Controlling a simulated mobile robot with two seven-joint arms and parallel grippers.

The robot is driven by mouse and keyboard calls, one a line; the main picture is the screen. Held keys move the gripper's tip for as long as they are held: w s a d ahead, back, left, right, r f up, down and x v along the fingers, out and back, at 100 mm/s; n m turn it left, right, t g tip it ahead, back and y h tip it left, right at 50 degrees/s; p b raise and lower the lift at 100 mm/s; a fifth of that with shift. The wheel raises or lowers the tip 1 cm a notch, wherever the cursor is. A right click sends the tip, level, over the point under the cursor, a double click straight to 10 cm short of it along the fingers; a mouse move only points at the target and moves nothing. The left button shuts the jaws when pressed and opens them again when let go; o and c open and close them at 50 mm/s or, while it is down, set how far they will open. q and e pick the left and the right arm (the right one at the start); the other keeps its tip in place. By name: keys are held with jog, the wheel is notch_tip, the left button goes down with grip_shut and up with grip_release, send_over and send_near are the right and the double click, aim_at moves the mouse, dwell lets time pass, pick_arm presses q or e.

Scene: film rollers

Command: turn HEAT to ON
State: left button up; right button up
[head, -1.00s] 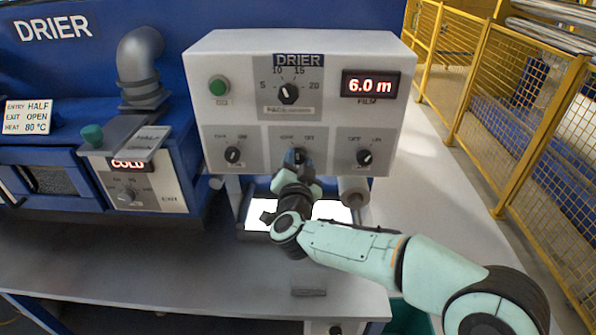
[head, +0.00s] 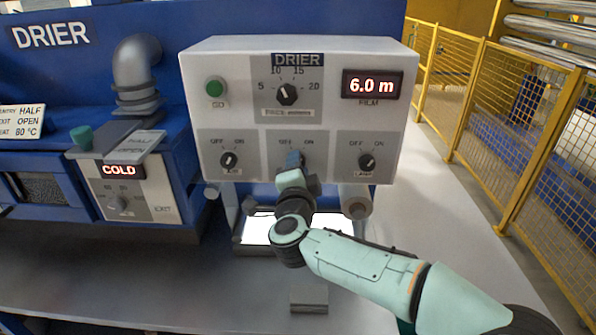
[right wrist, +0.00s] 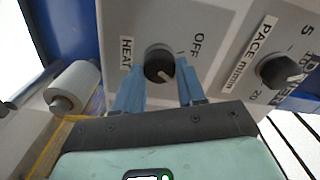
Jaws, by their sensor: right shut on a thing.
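The HEAT knob (right wrist: 159,64) is a round black knob with a pale pointer line. In the right wrist view it sits between the two blue fingers of my right gripper (right wrist: 159,92), which is shut on it. The pointer line slants to the lower right of that view, away from the OFF label (right wrist: 197,45). The ON label is hidden there by a finger, but it shows above the gripper in the head view. In the head view my right gripper (head: 293,160) covers most of the knob, at the lower middle of the white DRIER panel (head: 213,125). My left gripper is not in view.
The AIR knob (head: 229,160) is left of the gripper and the LAMP knob (head: 367,161) right of it. The PACE knob (head: 287,94), a green button (head: 215,88) and a 6.0 m display (head: 372,84) are above. A COLD display (head: 124,170) is at the left.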

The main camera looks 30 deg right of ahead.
dwell(0.4)
jog(key=o, duration=1.1)
jog(key=shift+c, duration=0.2)
jog(key=shift+a, duration=0.1)
jog(key=b+v, duration=0.1)
jog(key=v, duration=1.2)
jog(key=shift+s, duration=0.2)
